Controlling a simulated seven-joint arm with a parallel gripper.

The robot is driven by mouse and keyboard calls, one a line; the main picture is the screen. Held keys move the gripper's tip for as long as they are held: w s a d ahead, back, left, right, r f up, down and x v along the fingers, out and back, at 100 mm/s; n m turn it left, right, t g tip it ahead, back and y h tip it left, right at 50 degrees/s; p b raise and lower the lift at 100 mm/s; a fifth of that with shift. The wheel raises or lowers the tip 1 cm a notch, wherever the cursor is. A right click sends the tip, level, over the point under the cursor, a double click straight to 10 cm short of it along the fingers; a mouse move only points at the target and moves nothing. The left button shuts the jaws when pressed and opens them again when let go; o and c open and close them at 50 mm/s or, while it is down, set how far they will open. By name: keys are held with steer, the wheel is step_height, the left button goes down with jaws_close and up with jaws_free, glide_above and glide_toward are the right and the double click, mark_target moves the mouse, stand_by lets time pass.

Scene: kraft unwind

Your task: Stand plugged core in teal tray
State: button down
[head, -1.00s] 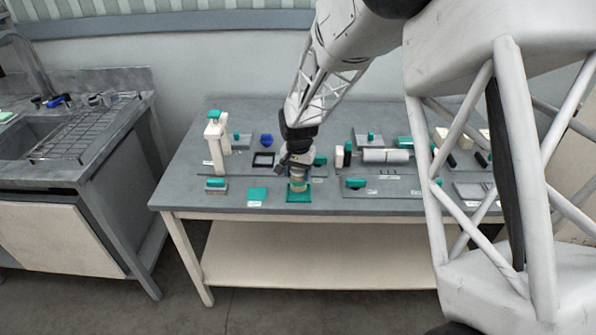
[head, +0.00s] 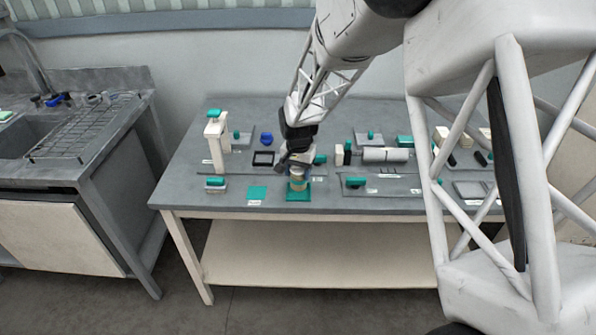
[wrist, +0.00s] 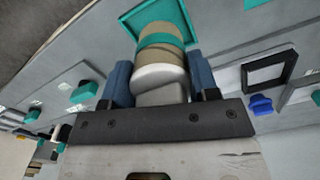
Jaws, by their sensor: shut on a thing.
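The plugged core (head: 298,184) is a short tan cylinder with a teal band, and its near end is pale grey in the wrist view (wrist: 162,62). My gripper (head: 298,174) points down and is shut on the core, with a blue finger on either side in the wrist view (wrist: 158,80). The teal tray (head: 298,198) is a shallow square at the table's front edge. The core is upright over the tray in the head view. The tray's rim also shows beyond the core in the wrist view (wrist: 132,22). I cannot tell whether the core touches the tray floor.
A flat teal square (head: 257,192) lies left of the tray. A black square frame (head: 263,159) and a blue knob (head: 266,138) are behind it. A tall cream stand (head: 217,145) is at the left. A grey roller (head: 385,155) and several small parts lie to the right.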

steer(key=shift+f, duration=1.55)
stand_by(2.0)
jaws_free()
stand_by(0.3)
steer(key=shift+r, duration=4)
steer(key=shift+r, duration=0.1)
